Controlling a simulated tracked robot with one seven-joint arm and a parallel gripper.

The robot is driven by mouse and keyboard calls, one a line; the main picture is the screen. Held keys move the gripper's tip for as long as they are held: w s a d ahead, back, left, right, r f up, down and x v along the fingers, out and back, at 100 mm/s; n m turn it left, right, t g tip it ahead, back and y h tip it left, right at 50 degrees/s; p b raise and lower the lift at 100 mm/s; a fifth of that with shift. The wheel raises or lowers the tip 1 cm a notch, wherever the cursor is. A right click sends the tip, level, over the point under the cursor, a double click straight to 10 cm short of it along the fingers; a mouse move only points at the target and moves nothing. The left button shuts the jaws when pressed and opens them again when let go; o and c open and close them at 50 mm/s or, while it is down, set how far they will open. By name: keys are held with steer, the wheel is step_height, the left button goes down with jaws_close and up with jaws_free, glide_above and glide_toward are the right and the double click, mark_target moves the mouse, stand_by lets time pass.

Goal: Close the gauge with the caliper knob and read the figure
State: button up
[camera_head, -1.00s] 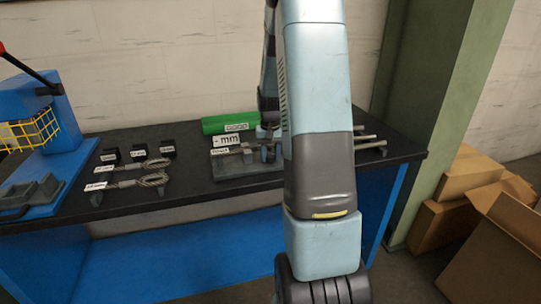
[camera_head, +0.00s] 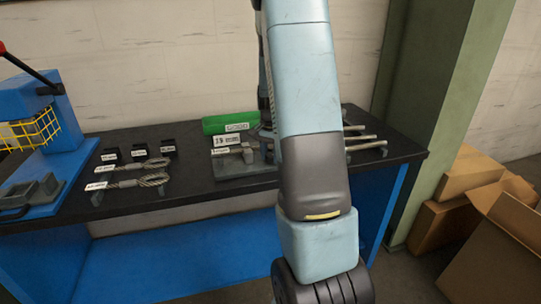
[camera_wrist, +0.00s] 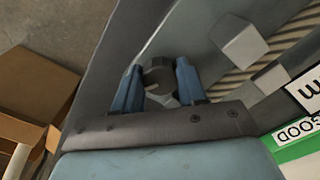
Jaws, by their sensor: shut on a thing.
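The gauge (camera_head: 240,169) is a grey fixture on the dark bench, left of my arm in the head view. Its white display (camera_head: 227,141) shows a figure that looks like 19 mm, in small print. In the wrist view my gripper (camera_wrist: 158,78) has its two blue fingers on either side of the dark round caliper knob (camera_wrist: 157,74) and is shut on it. Pale metal blocks (camera_wrist: 238,45) of the gauge lie to the right of the knob. In the head view my arm hides the gauge's right end and most of my gripper.
Metal rods (camera_head: 366,146) lie to the right of my arm. A blue press (camera_head: 60,125) stands at the bench's left end.

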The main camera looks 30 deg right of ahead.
mark_target(270, 155)
steer(key=shift+a+m, duration=0.1)
steer(key=shift+m, duration=0.2)
steer(key=o, duration=1.1)
steer(key=shift+c, duration=0.2)
step_height(270, 155, up, 14)
steer(key=shift+f, duration=0.15)
stand_by(0.4)
